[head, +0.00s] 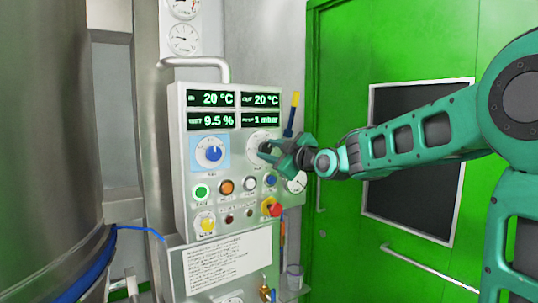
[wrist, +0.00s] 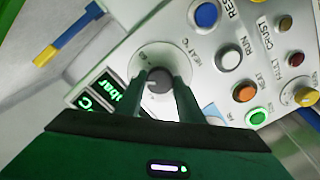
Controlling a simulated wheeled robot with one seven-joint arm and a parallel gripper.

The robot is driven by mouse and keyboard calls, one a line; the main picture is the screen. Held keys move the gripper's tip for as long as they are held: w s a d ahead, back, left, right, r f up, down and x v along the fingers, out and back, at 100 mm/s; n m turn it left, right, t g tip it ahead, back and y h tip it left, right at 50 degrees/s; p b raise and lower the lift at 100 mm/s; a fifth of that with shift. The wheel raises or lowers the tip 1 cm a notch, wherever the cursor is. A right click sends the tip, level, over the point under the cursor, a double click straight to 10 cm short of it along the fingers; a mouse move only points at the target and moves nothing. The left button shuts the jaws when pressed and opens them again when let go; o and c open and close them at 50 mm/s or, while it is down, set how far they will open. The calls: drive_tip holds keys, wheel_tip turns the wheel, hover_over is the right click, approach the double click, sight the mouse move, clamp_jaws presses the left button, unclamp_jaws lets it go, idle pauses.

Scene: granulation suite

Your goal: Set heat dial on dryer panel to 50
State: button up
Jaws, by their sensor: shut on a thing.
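The dryer panel (head: 182,160) is a pale grey box on the wall, left of centre in the head view. The heat dial (head: 254,138) is a round white scale at its right, partly hidden by my gripper (head: 269,150). In the wrist view the grey heat knob (wrist: 158,86) sits between the two green fingers of my gripper (wrist: 160,76), with "HEAT °C" printed beside it. My gripper is shut on this knob. The knob's pointer and the reading on the scale cannot be made out.
A blue dial (head: 210,152) sits left of the heat dial. Lit displays (head: 211,99) are above. Several coloured buttons (head: 226,187) and a red emergency knob (head: 275,208) are below. A blue-and-yellow tool (head: 292,113) hangs at the right. A green door (head: 340,60) stands behind my arm.

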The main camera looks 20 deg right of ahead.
drive_tip(key=shift+n, duration=0.5)
drive_tip(key=shift+f, duration=0.1)
drive_tip(key=o, duration=1.1)
drive_tip(key=shift+c, duration=0.2)
drive_tip(key=shift+s, duration=0.15)
drive_tip(key=v, duration=1)
drive_tip(key=shift+s, duration=0.2)
drive_tip(key=shift+d, duration=0.1)
